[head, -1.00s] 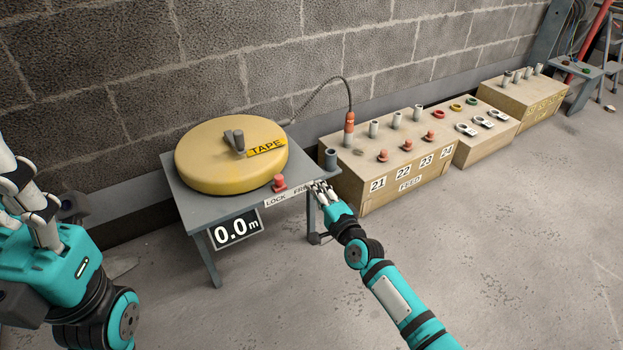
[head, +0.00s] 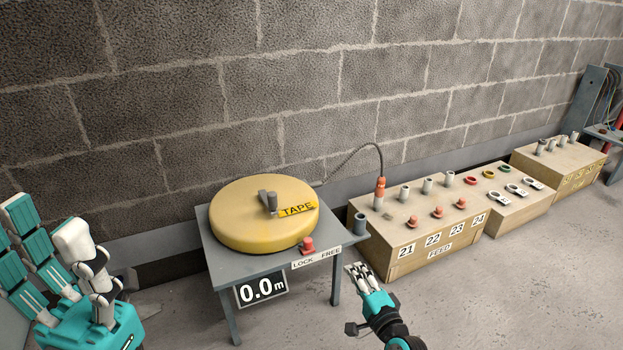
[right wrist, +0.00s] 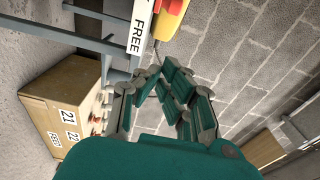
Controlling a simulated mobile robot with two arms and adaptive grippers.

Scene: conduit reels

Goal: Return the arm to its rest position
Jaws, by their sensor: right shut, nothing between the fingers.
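My right gripper (head: 358,268) is shut and empty, in front of the right side of the grey table (head: 226,262). It is apart from the table in the head view. It also shows shut in the right wrist view (right wrist: 168,68), with the FREE label (right wrist: 138,32) above it in that picture. My left gripper (head: 48,222) is raised at the left edge with its fingers spread and nothing seen between them. The yellow TAPE reel (head: 245,222) lies on the table. A red knob (head: 307,246) stands above the LOCK FREE label (head: 316,258).
A wooden FEED box (head: 440,253) with numbered pegs stands right of the table. A grey cable (head: 345,158) arches from the reel to a red-orange plug (head: 380,188) on it. More wooden boxes (head: 560,185) stand further right. The floor at the front right is clear.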

